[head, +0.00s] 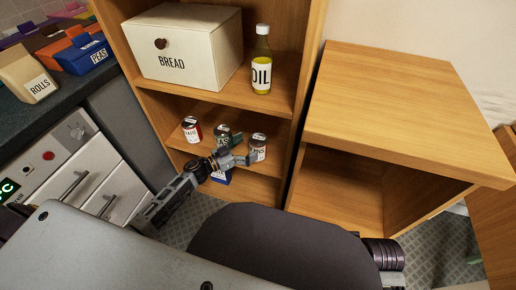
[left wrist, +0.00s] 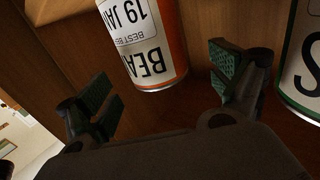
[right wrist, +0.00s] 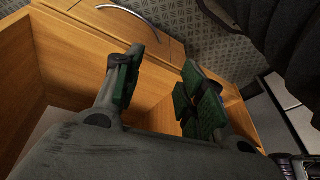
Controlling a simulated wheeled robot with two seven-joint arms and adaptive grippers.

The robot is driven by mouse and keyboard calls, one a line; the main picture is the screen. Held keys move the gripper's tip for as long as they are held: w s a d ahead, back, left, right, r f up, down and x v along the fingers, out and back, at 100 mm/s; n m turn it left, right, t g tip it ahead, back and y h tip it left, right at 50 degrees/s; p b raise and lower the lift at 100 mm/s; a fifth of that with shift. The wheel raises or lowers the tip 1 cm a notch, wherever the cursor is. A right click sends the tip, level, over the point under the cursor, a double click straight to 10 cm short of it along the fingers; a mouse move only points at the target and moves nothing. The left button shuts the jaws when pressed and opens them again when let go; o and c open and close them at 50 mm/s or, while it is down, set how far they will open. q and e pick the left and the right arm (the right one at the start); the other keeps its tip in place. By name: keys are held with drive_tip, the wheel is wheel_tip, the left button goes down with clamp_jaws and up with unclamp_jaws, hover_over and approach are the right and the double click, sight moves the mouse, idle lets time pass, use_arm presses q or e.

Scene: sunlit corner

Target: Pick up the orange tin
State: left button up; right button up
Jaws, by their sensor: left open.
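The orange tin (left wrist: 158,50) has a white label reading "BEA" and "19 JAN". In the left wrist view it stands ahead of my left gripper (left wrist: 165,92), in line with the gap between its fingers. The gripper is open and does not hold the tin. In the head view the tin (head: 258,143) is the rightmost of three on the middle shelf, with my left gripper (head: 238,153) in front of it, partly covering it. My right gripper (right wrist: 160,92) is open and empty in front of wooden furniture.
A green tin (head: 222,131) stands close beside the orange one; it also shows in the left wrist view (left wrist: 303,75). A red tin (head: 191,130) stands farther left. The upper shelf holds a bread box (head: 185,50) and an oil bottle (head: 262,60). A blue item (head: 221,177) sits below.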

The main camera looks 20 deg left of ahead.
sight(258, 143)
use_arm(q)
drive_tip(key=shift+d, duration=0.1)
use_arm(e)
drive_tip(key=shift+f, duration=0.15)
use_arm(q)
drive_tip(key=shift+w+d+f, duration=0.1)
drive_tip(key=shift+w, duration=0.1)
drive_tip(key=shift+w+d+f+b, duration=0.1)
drive_tip(key=shift+w+d+b, duration=0.1)
drive_tip(key=shift+b, duration=0.1)
drive_tip(key=shift+w+d, duration=0.25)
drive_tip(key=shift+w+d+f+b, duration=0.15)
drive_tip(key=shift+w+d+b, duration=0.15)
drive_tip(key=shift+b, duration=0.1)
drive_tip(key=shift+b+x, duration=0.4)
drive_tip(key=shift+x, duration=0.85)
use_arm(e)
drive_tip(key=shift+a+f+t+y, duration=0.15)
drive_tip(key=shift+a+f, duration=0.2)
drive_tip(key=shift+f, duration=0.2)
drive_tip(key=shift+a+f+t+y, duration=0.15)
drive_tip(key=shift+a+f, duration=0.15)
drive_tip(key=shift+f, duration=0.25)
drive_tip(key=shift+w+r, duration=0.2)
drive_tip(key=shift+r, duration=0.1)
use_arm(q)
drive_tip(key=c, duration=1.5)
use_arm(e)
drive_tip(key=shift+f, duration=0.1)
